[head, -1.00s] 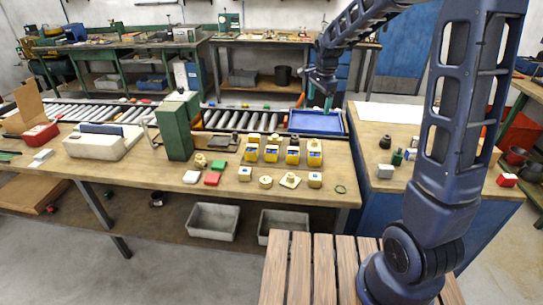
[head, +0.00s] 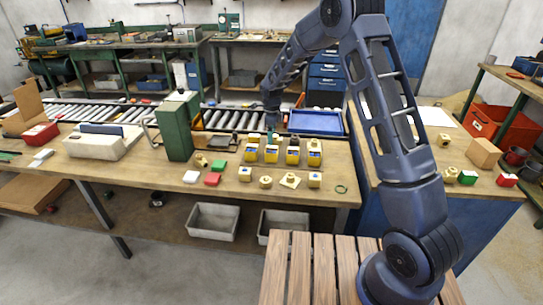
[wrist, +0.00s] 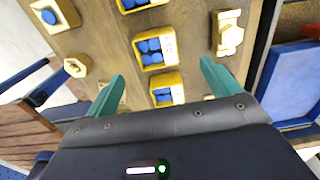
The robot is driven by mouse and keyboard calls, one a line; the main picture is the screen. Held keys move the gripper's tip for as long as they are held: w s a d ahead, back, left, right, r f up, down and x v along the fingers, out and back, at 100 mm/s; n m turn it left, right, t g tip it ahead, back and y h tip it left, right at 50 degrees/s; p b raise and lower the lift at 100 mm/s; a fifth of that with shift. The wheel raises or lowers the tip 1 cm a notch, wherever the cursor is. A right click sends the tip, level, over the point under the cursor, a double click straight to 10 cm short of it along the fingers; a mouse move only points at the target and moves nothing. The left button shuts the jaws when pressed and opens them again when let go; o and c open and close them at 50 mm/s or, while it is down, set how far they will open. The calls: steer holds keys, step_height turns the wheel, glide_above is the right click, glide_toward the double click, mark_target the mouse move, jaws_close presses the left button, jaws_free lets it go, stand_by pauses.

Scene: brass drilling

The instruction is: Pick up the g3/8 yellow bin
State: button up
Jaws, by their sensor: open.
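A row of several yellow bins stands on the wooden bench in the head view: the leftmost bin (head: 251,153), the second bin (head: 271,154), the third bin (head: 292,156) and the rightmost bin (head: 314,157). Their labels are too small to read, so I cannot tell which is g3/8. My gripper (head: 271,134) is open just above the row, near the second bin. In the wrist view my gripper (wrist: 160,73) has its teal fingers apart. Between and beyond them are a near bin (wrist: 166,92) and a middle bin (wrist: 153,47), both holding blue pieces.
Yellow fittings (head: 290,181) lie in front of the bins. A red block (head: 212,179) and a green block (head: 220,166) lie left of the fittings.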

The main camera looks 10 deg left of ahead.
glide_toward(271, 152)
steer(key=s+f, duration=0.1)
steer(key=s+d+f, duration=0.1)
steer(key=shift+s+f, duration=0.15)
steer(key=shift+s, duration=0.2)
steer(key=shift+s+a+f, duration=0.1)
steer(key=shift+s+f, duration=0.05)
steer(key=shift+f, duration=1.2)
steer(key=shift+s+a+f, duration=0.1)
steer(key=shift+f, duration=1.2)
steer(key=c, duration=1.1)
steer(key=shift+r, duration=0.1)
